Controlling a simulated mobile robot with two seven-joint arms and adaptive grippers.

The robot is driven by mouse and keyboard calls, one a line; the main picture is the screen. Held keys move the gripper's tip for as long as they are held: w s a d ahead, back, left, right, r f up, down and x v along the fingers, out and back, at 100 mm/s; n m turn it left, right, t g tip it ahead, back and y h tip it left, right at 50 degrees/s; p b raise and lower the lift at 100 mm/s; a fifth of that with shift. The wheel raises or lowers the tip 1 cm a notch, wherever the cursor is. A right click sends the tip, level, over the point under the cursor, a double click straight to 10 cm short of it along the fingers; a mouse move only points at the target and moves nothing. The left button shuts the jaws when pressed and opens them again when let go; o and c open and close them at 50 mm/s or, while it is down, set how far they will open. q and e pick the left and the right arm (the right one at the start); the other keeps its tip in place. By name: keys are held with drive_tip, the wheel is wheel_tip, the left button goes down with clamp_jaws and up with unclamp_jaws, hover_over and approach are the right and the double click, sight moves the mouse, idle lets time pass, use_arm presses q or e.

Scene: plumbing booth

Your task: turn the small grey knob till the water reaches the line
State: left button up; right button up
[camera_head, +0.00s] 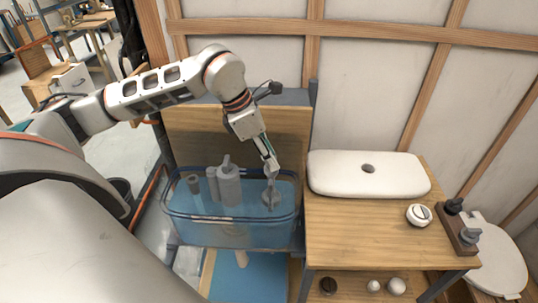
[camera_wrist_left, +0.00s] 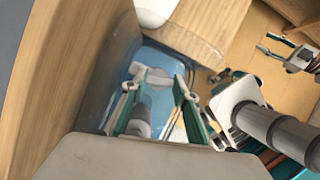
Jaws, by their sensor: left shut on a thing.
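The clear tank (camera_head: 185,228) holds blue water, and it also shows in the wrist view (camera_wrist_left: 158,62). A dark line runs around its wall; I cannot tell exactly how the water stands against it. The small grey knob (camera_head: 271,198) is at the tank's right side, and its light grey top shows in the wrist view (camera_wrist_left: 157,76). My left gripper (camera_head: 270,178) reaches down into the tank from above and is shut on the knob; its fingers (camera_wrist_left: 160,80) stand either side of it. My right gripper (camera_wrist_left: 274,45) shows only in the wrist view, open and empty.
Grey upright cylinders (camera_head: 229,187) stand in the tank left of the knob. A wooden bench (camera_head: 350,232) at the right carries a white tank lid (camera_head: 340,175), a round white piece (camera_head: 419,215) and a dark block with fittings (camera_head: 456,232). A wooden panel stands behind the tank.

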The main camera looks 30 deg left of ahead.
use_arm(q)
drive_tip(key=n+y, duration=0.1)
drive_tip(key=n, duration=0.1)
drive_tip(key=n+t+y, duration=0.1)
drive_tip(key=n, duration=0.2)
drive_tip(key=shift+d+n+b, duration=0.15)
drive_tip(key=shift+n+b, duration=0.15)
drive_tip(key=shift+b, duration=0.05)
idle(0.4)
drive_tip(key=o, duration=1.1)
drive_tip(key=shift+s+r, duration=0.1)
drive_tip(key=v, duration=1.2)
